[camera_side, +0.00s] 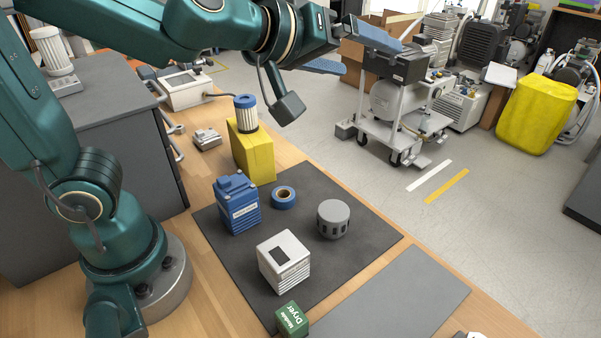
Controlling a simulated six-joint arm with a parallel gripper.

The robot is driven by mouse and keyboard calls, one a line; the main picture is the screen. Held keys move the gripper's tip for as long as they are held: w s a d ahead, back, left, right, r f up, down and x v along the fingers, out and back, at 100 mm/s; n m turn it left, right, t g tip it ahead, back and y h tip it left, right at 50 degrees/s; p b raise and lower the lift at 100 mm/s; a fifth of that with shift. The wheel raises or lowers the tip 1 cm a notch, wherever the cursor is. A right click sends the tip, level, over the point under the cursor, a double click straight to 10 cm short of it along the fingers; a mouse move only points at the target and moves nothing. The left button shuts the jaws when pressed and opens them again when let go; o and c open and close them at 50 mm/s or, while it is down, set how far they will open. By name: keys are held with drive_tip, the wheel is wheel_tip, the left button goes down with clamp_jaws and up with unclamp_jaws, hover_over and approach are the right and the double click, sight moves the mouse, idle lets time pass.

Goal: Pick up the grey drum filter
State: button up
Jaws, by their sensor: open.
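The grey drum filter (333,219) stands upright on the dark mat (375,238), a short grey cylinder with slots around its side. My gripper (352,48) is at the top of the side view, high above and well away from the drum filter. Its two blue-padded fingers are spread apart, with nothing visible between them.
On the mat near the drum filter are a blue tape roll (284,197), a blue box-like unit (236,204) and a white block (284,262). A green dryer module (292,319) is at the front. A yellow box (252,153) carries a blue-capped filter (246,114).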

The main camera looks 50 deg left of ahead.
wheel_tip(320, 180, down, 9)
drive_tip(key=a+n+g+y, duration=0.1)
drive_tip(key=n+g+y, duration=0.1)
drive_tip(key=y, duration=0.3)
drive_tip(key=m+g+y, duration=0.2)
hover_over(337, 206)
drive_tip(key=f, duration=0.5)
drive_tip(key=s+f, duration=0.1)
drive_tip(key=f, duration=0.2)
drive_tip(key=shift+f, duration=0.15)
drive_tip(key=shift+d+f, duration=0.2)
drive_tip(key=shift+f, duration=2)
drive_tip(key=f, duration=0.2)
drive_tip(key=w+a+f, duration=0.1)
drive_tip(key=shift+w+f, duration=0.1)
drive_tip(key=shift+f, duration=0.05)
drive_tip(key=shift+w+a+f, duration=0.25)
drive_tip(key=shift+w+f, duration=0.1)
drive_tip(key=shift+w, duration=0.2)
drive_tip(key=c, duration=1.4)
